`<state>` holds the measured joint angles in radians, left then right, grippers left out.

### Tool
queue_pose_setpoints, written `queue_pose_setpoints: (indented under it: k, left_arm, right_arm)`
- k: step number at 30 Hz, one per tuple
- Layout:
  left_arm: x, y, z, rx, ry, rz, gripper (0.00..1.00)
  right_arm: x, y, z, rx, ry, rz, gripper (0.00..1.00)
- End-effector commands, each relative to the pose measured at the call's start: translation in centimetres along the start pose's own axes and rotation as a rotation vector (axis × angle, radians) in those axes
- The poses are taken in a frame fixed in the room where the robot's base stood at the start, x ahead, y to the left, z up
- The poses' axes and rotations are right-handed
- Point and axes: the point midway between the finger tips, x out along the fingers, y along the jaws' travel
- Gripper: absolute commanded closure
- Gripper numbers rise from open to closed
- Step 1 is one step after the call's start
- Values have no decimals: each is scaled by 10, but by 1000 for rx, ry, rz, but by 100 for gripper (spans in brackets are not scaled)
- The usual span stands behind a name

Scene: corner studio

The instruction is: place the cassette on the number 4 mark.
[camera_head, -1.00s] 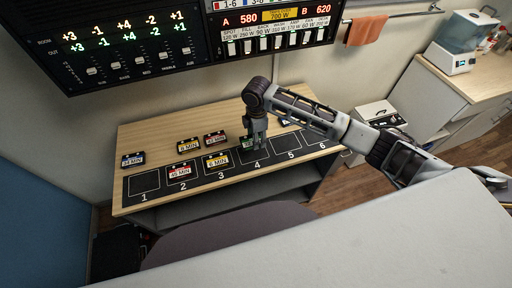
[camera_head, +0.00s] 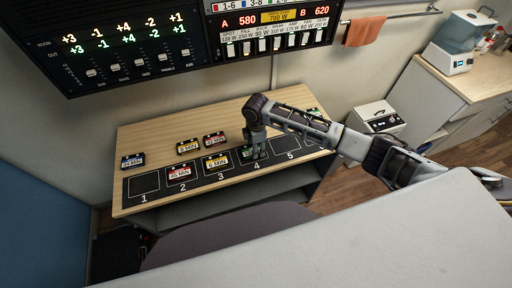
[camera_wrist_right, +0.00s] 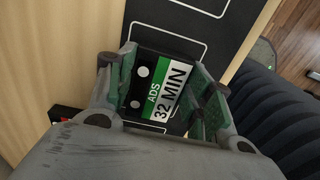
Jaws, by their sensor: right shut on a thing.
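A black cassette with a green and white label reading "ADS 32 MIN" (camera_wrist_right: 160,90) is between the fingers of my right gripper (camera_wrist_right: 157,95) in the right wrist view. In the head view the right gripper (camera_head: 255,153) points down over the number 4 mark (camera_head: 257,165), shut on this cassette, whose green edge (camera_head: 247,153) just shows. The fingers and arm hide much of the mark. I cannot tell whether the cassette touches the board. My left gripper is not in view.
A red-label cassette (camera_head: 180,174) lies on mark 2 and a yellow-label one (camera_head: 216,163) on mark 3. Marks 1 (camera_head: 144,183) and 5 (camera_head: 287,148) look bare. Blue (camera_head: 132,161), yellow (camera_head: 187,147) and red (camera_head: 214,140) cassettes lie behind the board on the wooden desk (camera_head: 150,135).

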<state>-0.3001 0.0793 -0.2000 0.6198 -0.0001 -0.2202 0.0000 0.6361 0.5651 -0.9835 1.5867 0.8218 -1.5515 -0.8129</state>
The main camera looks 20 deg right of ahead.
Motion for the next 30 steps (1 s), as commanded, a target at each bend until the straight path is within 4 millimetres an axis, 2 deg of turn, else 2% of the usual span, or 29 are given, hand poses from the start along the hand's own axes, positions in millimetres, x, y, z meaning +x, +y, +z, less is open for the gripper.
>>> queue_pose_setpoints:
  k: [3,16,17,21,22,30]
  left_arm:
    - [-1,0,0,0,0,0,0]
    - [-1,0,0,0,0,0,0]
    - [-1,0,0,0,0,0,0]
    - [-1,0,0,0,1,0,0]
    - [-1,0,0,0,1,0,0]
    - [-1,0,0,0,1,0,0]
  right_arm:
    - [7,0,0,-1,-1,0,73]
    - [10,0,0,-1,0,0,73]
    - [10,0,0,-2,0,0,48]
    - [10,0,0,-2,0,0,30]
    - [10,0,0,-1,0,0,27]
    - [10,0,0,-1,0,0,27]
